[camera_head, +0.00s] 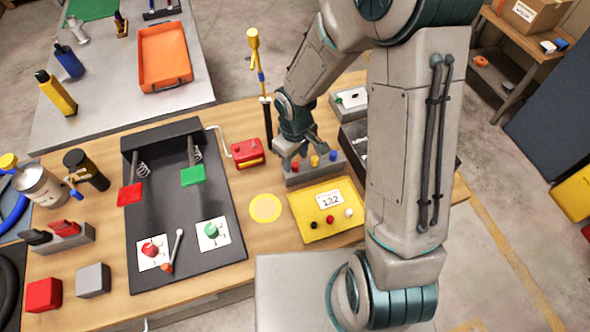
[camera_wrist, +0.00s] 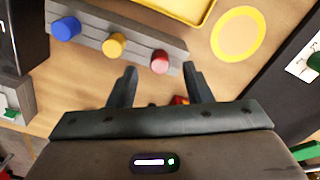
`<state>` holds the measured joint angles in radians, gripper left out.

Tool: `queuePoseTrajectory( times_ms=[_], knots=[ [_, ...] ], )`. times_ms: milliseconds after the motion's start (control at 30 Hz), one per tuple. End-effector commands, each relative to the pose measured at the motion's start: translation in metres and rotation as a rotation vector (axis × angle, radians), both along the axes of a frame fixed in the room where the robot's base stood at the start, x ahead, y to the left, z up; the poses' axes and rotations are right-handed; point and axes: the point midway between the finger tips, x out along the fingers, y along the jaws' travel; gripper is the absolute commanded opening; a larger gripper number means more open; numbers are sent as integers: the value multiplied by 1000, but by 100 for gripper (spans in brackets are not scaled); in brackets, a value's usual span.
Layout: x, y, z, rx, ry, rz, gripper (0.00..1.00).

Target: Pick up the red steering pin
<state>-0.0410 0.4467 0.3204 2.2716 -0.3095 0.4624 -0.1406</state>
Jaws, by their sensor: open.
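The red steering pin (camera_head: 294,167) stands at the left end of a grey rack (camera_head: 318,174), beside a yellow pin (camera_head: 314,161) and a blue pin (camera_head: 332,156). In the wrist view the red pin (camera_wrist: 160,62) is at the right end of the rack (camera_wrist: 138,49), with the yellow pin (camera_wrist: 114,44) and blue pin (camera_wrist: 66,28) to its left. My gripper (camera_wrist: 160,80) is open and empty. The red pin shows just beyond and between its fingertips. In the head view my gripper (camera_head: 299,148) is just above and behind the rack. I see only the pins' upper parts.
A red box (camera_head: 248,153) stands close left of my gripper. A black pedal board (camera_head: 205,185) is further left.

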Motion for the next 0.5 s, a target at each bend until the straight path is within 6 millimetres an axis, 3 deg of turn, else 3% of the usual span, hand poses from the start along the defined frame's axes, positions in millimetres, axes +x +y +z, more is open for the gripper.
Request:
queuePoseTrajectory(
  times_ms=[33, 133, 400, 433, 500],
  knots=[
    [0, 0, -12, 0, 0, 0, 45],
    [0, 0, -21, 0, 0, 0, 45],
    [0, 0, -21, 0, 0, -1, 45],
    [0, 0, -21, 0, 0, -1, 42],
    [0, 0, -21, 0, 0, -1, 23]
  ],
)
